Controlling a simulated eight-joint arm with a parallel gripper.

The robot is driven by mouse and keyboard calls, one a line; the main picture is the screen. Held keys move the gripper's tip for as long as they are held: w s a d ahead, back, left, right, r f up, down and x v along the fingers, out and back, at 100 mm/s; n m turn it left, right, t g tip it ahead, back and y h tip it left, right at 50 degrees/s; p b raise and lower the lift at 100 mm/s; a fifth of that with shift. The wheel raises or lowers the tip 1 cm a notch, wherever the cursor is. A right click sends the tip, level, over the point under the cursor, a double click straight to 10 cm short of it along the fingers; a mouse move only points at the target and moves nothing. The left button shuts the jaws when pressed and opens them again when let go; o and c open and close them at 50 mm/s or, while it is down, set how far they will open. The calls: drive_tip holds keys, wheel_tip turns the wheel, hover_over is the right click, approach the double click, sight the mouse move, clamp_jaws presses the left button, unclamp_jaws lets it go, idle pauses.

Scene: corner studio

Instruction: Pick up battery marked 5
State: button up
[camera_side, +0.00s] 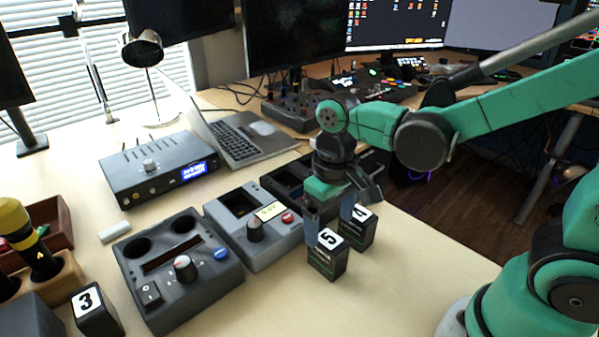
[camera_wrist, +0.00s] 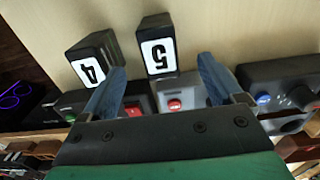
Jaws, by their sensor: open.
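Battery 5 (camera_side: 326,260) is a black block with a white label, standing upright on the table. In the wrist view battery 5 (camera_wrist: 156,30) shows upside down, between and beyond the fingertips. My gripper (camera_side: 330,220) is open, with its blue fingers pointing down close to battery 5. In the wrist view my gripper (camera_wrist: 162,66) is empty between its fingers; no contact shows. Battery 4 (camera_side: 358,234), a similar block, stands just behind battery 5. In the wrist view battery 4 (camera_wrist: 94,48) lies outside the left finger, partly behind its tip.
Battery 3 (camera_side: 98,318) stands at the front left. A dark grey console (camera_side: 180,270) and a lighter grey device (camera_side: 255,235) with a red button sit left of battery 5. A black amplifier (camera_side: 160,170) is farther back. The table (camera_side: 410,265) is clear to the right.

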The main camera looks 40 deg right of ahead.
sight(329, 239)
drive_tip(key=shift+f, duration=2.3)
clamp_jaws()
